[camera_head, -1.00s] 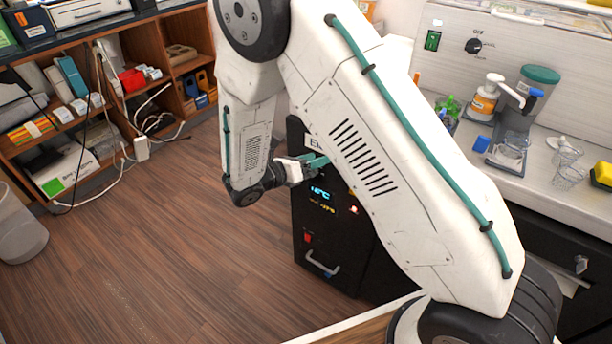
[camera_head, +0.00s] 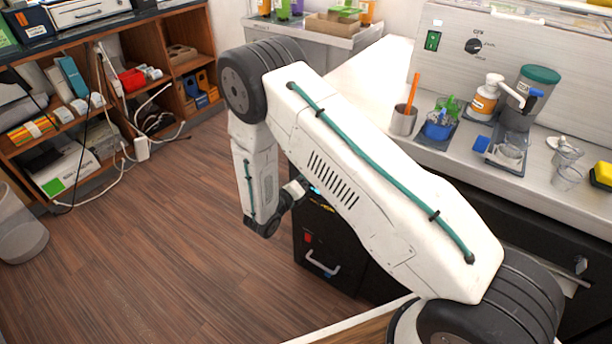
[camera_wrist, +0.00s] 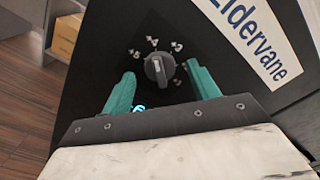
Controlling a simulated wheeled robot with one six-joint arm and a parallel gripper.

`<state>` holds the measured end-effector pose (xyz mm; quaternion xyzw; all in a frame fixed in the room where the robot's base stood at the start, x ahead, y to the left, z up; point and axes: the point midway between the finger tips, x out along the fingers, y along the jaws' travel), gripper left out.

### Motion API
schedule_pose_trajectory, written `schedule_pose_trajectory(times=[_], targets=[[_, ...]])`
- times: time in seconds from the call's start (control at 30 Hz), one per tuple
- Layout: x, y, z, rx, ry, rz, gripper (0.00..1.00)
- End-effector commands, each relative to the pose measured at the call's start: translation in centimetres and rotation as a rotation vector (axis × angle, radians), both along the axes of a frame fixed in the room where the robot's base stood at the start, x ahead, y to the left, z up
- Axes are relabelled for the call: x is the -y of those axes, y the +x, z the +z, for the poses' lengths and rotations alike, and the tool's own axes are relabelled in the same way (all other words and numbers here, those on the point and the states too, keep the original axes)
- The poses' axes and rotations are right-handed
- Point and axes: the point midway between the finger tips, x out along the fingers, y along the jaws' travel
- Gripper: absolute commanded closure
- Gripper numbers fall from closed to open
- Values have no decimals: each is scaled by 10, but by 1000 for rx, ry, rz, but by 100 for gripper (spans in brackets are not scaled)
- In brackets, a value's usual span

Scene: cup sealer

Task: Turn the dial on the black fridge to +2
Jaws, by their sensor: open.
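The black fridge (camera_head: 320,238) stands under the counter in the head view, its upper part hidden behind my arm. In the wrist view its black front (camera_wrist: 190,22) fills most of the picture. The dial (camera_wrist: 159,68) is a dark round knob with a lighter ridge, ringed by small pale marks too small to read. My gripper (camera_wrist: 163,78) has its two green fingers open, one on each side of the dial. I cannot tell whether the fingers touch it.
A blue lit display (camera_wrist: 138,109) shows partly behind the left finger. A white "Eldervane" label (camera_wrist: 258,40) is to the right of the dial. The counter (camera_head: 365,75) above the fridge holds cups and bottles.

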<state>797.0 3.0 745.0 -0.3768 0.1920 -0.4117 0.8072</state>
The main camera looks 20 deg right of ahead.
Motion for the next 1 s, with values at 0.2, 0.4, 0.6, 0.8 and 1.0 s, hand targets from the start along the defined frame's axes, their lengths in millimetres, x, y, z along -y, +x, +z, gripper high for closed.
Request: schedule_pose_trajectory(times=[0.2,0.4,0.6,0.8,1.0], targets=[[4,3,0,0,1,1,40],[4,3,0,1,1,1,62],[3,3,0,1,1,1,85],[3,3,0,19,14,1,85],[3,3,0,91,66,1,85]])
